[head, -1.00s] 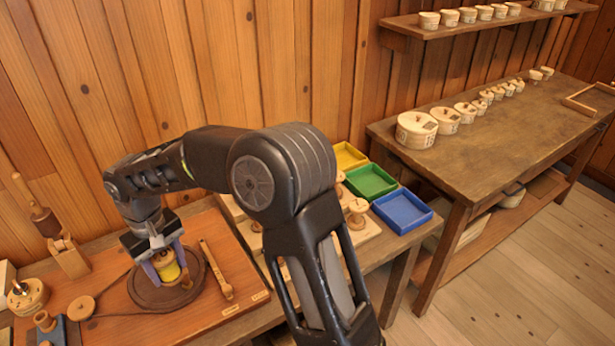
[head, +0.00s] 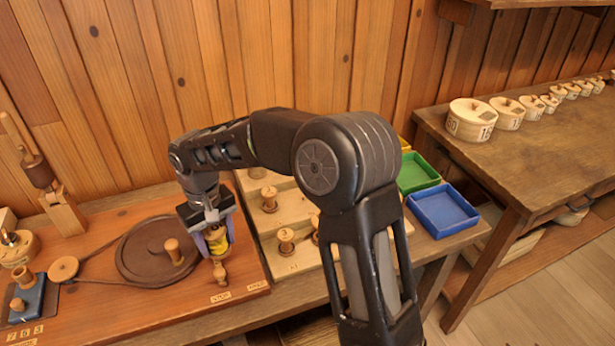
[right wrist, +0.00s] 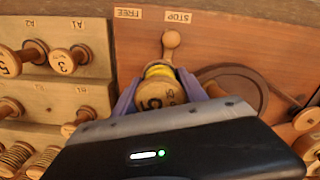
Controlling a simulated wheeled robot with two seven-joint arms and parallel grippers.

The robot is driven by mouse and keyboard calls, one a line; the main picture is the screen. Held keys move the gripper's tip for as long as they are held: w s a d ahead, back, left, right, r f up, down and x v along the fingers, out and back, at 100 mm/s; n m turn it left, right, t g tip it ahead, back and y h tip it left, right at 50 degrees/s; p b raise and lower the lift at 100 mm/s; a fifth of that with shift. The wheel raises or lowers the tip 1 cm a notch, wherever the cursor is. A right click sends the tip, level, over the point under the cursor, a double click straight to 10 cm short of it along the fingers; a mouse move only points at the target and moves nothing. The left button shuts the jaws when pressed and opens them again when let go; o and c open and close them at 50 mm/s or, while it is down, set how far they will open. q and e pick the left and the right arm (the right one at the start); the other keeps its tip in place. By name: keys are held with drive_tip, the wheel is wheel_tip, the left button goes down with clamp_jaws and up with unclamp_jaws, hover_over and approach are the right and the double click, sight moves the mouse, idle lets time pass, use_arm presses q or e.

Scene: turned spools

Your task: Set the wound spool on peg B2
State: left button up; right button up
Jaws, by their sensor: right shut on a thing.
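My right gripper (head: 215,238) is shut on the wound spool, a wooden spool with yellow thread (head: 217,246), to the right of the dark turning wheel. In the right wrist view the spool (right wrist: 158,90) sits between the purple fingers, with a marked wooden end towards the camera. The pale peg board (head: 300,262) lies right of the gripper, partly hidden by my arm. In the right wrist view its labels A1, A2 show at the top and a lower row stands below; I cannot clearly make out peg B2. My left gripper is not in view.
The dark wheel (head: 140,250) has a bare wooden peg (head: 174,251). A wooden lever (head: 219,270) stands by the STOP label. Spools (head: 286,240) occupy several board pegs. Green (head: 418,172) and blue (head: 443,209) trays lie beyond the board.

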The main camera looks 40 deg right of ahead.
drive_tip(key=shift+d+f, duration=0.2)
drive_tip(key=shift+f, duration=0.35)
drive_tip(key=shift+r, duration=0.1)
